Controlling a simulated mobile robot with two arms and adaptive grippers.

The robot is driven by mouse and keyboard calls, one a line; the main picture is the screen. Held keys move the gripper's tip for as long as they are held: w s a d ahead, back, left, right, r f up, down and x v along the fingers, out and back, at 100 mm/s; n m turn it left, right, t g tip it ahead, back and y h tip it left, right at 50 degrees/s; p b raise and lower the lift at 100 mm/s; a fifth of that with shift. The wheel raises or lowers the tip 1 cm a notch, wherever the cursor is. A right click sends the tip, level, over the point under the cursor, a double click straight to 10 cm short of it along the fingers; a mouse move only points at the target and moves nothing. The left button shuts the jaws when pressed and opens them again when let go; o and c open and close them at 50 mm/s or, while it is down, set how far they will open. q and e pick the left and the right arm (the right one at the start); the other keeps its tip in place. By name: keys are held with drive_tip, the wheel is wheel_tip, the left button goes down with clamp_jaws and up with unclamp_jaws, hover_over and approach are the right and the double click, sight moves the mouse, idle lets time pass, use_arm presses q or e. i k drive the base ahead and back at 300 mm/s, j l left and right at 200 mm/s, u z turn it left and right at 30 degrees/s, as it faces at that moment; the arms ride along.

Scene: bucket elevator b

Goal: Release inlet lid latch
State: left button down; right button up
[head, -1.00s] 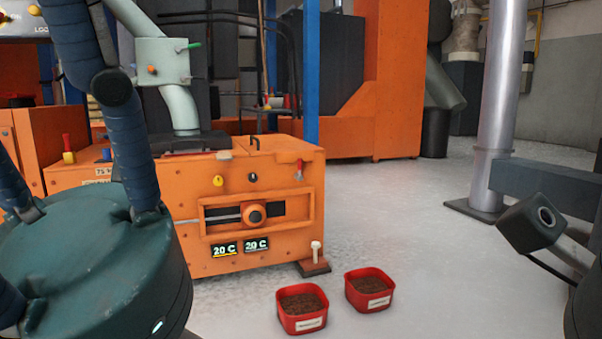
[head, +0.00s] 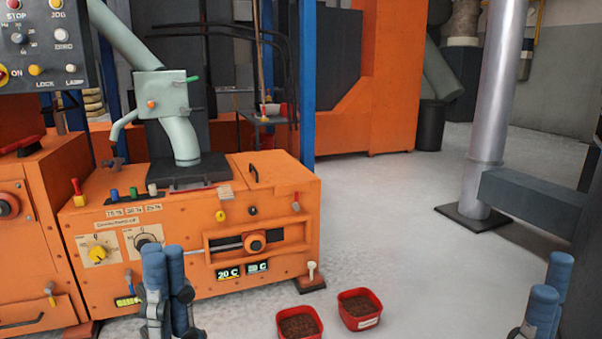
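The orange machine (head: 185,250) stands at left centre. On its top are a black lid handle (head: 254,173) and a small beige block (head: 226,192) at the front edge. A small red lever (head: 296,202) is on the front face, at the upper right. I cannot tell which part is the inlet lid latch. My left gripper (head: 165,270) shows blue fingers upright and close together in front of the machine's lower front, with nothing visible in them. My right gripper (head: 548,285) shows blue fingers at the lower right, away from the machine. Their lower parts are cut off.
Two red tubs of brown material (head: 360,308) (head: 299,325) sit on the floor at the machine's front right. A grey-green pipe (head: 181,130) enters the machine top. A control panel (head: 40,48) is at upper left. A metal column (head: 494,100) stands right. The floor between is clear.

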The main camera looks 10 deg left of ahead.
sight(295, 205)
drive_tip(key=i, duration=0.8)
drive_tip(key=i+j+z, duration=0.15)
drive_tip(key=i, duration=0.7)
